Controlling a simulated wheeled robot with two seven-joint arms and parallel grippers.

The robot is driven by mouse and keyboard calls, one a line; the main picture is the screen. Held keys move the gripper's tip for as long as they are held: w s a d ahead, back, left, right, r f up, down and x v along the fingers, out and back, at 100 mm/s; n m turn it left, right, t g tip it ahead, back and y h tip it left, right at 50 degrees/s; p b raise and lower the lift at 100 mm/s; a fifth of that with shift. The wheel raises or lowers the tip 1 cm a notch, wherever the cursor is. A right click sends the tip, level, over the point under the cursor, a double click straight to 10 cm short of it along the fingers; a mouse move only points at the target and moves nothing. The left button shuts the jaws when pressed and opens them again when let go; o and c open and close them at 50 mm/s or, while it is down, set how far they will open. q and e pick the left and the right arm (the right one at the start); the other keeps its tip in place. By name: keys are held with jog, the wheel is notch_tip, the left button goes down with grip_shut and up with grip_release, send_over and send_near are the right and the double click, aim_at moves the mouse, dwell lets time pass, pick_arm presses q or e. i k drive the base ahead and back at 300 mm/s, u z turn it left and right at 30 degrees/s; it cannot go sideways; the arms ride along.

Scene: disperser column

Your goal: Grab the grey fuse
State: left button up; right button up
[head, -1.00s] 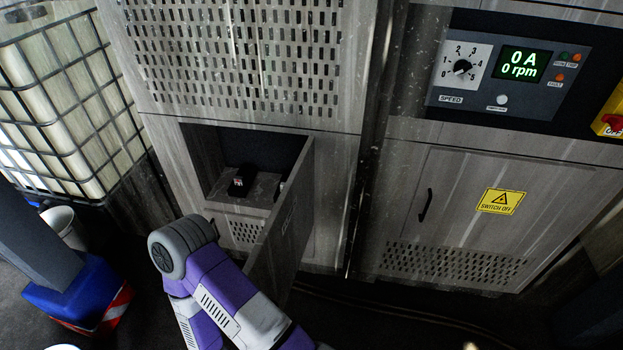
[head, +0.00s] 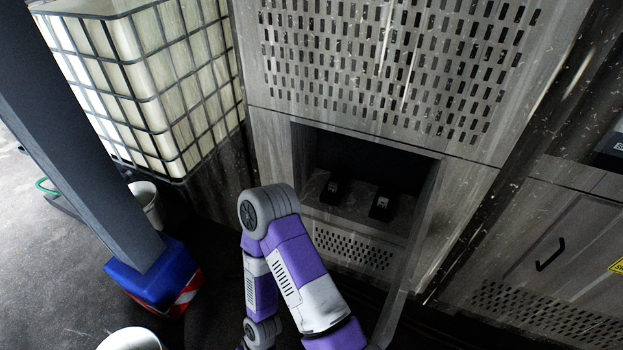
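Two small dark blocks with light labels sit side by side on the shelf of an open compartment in the cabinet. The left block (head: 335,190) is partly in shadow, and the right block (head: 383,204) stands near the compartment's right side. I cannot tell which of them, if either, is the grey fuse. One of my purple and grey arms rises in front of the cabinet, below and left of the compartment. Neither gripper shows in the head view.
The compartment's open door (head: 398,290) juts toward me on the right, seen nearly edge-on. A caged white tank (head: 165,85) stands at the left. A blue-based post (head: 155,280) and white buckets (head: 146,205) stand on the floor at left.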

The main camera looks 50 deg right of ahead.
aim_at(333, 187)
jog(key=z, duration=0.4)
jog(key=i, duration=0.55)
jog(key=z, duration=1.25)
jog(key=i, duration=1.2)
jog(key=u, duration=0.25)
